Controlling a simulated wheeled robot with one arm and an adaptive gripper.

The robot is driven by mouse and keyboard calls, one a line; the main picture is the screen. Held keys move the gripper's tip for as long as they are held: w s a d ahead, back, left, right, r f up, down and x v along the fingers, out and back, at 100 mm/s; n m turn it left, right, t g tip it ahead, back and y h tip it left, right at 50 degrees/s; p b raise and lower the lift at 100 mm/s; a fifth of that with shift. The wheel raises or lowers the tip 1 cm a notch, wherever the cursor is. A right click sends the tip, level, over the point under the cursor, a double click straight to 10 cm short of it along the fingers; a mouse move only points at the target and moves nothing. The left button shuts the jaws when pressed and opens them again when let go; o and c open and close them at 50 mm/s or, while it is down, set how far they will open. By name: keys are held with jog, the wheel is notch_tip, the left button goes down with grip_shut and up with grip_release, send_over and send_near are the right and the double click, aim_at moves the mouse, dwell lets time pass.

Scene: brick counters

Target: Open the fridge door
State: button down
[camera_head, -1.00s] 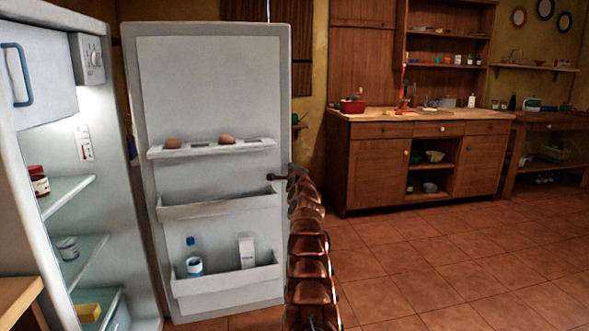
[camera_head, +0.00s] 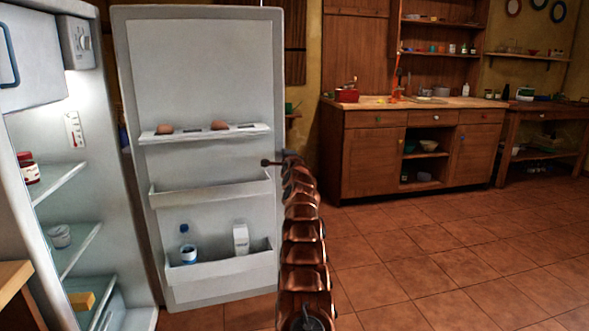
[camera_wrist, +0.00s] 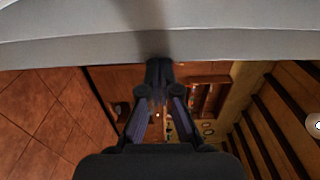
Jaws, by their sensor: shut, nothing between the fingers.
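The white fridge (camera_head: 105,180) stands at the left with its lit interior exposed. Its door (camera_head: 200,80) is swung wide open, its inner side facing me, with eggs and bottles on its shelves. My gripper (camera_head: 266,162) is at the door's right edge, at about the height of the middle door shelf. In the wrist view my gripper (camera_wrist: 159,65) has its fingers together and empty, with the tips at the edge of the pale door (camera_wrist: 80,45). I cannot tell whether they touch it. The door's outer side and handle are hidden in the head view.
Inside the fridge are a red-lidded jar (camera_head: 28,168), a white cup (camera_head: 59,236) and a yellow block (camera_head: 82,301). A wooden cabinet (camera_head: 375,160) stands at the back right. The tiled floor (camera_head: 440,250) to the right is clear.

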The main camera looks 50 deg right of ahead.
jog(key=s+d+b+v, duration=0.1)
jog(key=b+v, duration=1.1)
jog(key=v, duration=0.1)
jog(key=shift+d, duration=0.2)
dwell(0.9)
